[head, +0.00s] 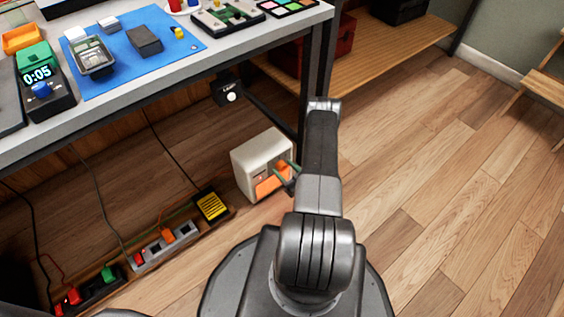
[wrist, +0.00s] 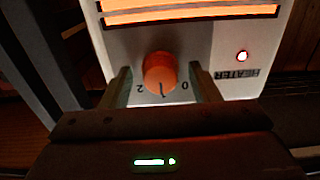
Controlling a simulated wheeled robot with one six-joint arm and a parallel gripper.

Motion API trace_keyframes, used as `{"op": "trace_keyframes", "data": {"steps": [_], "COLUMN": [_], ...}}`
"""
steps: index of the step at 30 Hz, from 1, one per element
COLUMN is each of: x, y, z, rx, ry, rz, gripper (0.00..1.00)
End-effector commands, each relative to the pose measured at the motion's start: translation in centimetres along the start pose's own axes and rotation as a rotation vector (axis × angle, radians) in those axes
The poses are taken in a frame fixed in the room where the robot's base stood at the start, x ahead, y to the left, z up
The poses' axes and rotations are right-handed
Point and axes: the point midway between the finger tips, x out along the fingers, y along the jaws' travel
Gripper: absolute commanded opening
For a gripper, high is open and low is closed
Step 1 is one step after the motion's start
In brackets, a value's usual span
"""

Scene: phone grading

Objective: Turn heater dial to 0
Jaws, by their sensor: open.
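The heater (head: 263,163) is a white box on the floor under the workbench, with a glowing orange grille. In the wrist view the heater's front (wrist: 228,45) fills the upper middle, upside down. Its round orange dial (wrist: 160,72) has the marks 2, 1 and 0 around it. The 1 is nearest my gripper's body, the 0 to the right and the 2 to the left. I cannot tell which mark the dial points at. My gripper (wrist: 160,80) is open, one finger on each side of the dial, with visible gaps.
The workbench (head: 190,75) stands above the heater, and its dark leg (head: 309,85) is close behind my arm. A power strip (head: 163,247) and cables lie on the floor to the left. The wooden floor at right is clear.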

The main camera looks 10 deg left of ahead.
Motion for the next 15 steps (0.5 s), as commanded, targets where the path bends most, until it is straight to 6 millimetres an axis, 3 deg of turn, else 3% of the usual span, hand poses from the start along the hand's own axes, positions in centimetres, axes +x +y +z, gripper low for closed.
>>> {"op": "trace_keyframes", "data": {"steps": [9, 15], "x": [-0.07, -0.06], "y": [-0.10, -0.08], "z": [0.02, 0.00], "rx": [0.000, -0.001], "ry": [0.000, 0.000], "rz": [0.000, 0.000], "gripper": [0.56, 0.18]}}
